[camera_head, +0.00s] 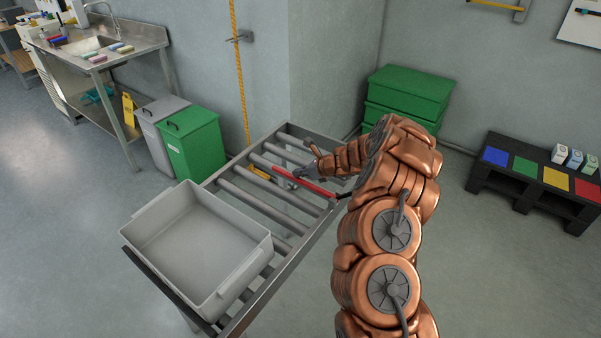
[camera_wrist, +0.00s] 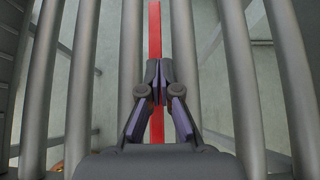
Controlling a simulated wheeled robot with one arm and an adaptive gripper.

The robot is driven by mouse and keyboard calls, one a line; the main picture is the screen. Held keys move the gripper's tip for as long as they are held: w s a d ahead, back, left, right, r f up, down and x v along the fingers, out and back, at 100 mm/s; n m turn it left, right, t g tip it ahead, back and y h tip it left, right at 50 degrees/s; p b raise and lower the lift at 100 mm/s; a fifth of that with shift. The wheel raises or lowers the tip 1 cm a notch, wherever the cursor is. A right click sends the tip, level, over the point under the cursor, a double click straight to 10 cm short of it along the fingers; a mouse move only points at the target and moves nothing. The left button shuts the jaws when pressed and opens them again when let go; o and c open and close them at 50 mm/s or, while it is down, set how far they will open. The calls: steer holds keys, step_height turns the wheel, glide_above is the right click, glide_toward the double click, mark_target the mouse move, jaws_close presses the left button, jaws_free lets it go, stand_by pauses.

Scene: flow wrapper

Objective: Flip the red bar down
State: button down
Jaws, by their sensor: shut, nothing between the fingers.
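The red bar (camera_head: 305,183) lies across the roller conveyor (camera_head: 322,222) near its far end, roughly level with the rollers. In the wrist view the red bar (camera_wrist: 155,45) runs lengthwise between rollers and passes under my gripper. My gripper (camera_head: 303,172) is over the bar in the head view. In the wrist view my gripper (camera_wrist: 159,66) has its fingertips together right above the bar, hiding part of it. Whether the fingertips touch the bar is unclear. Nothing shows held between the fingers.
A grey open bin (camera_head: 150,213) sits on the near left part of the conveyor and looks empty. Green (camera_head: 195,150) and grey waste bins stand left of the conveyor. A wall corner stands behind it. Green crates (camera_head: 410,88) are at the back right.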

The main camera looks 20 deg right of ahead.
steer(key=shift+s+f, duration=0.1)
steer(key=shift+f, duration=0.15)
step_height(320, 180, up, 5)
steer(key=p, duration=0.3)
steer(key=shift+p, duration=0.3)
steer(key=shift+r+b, duration=0.25)
steer(key=shift+b, duration=0.2)
step_height(320, 180, up, 9)
steer(key=b, duration=0.1)
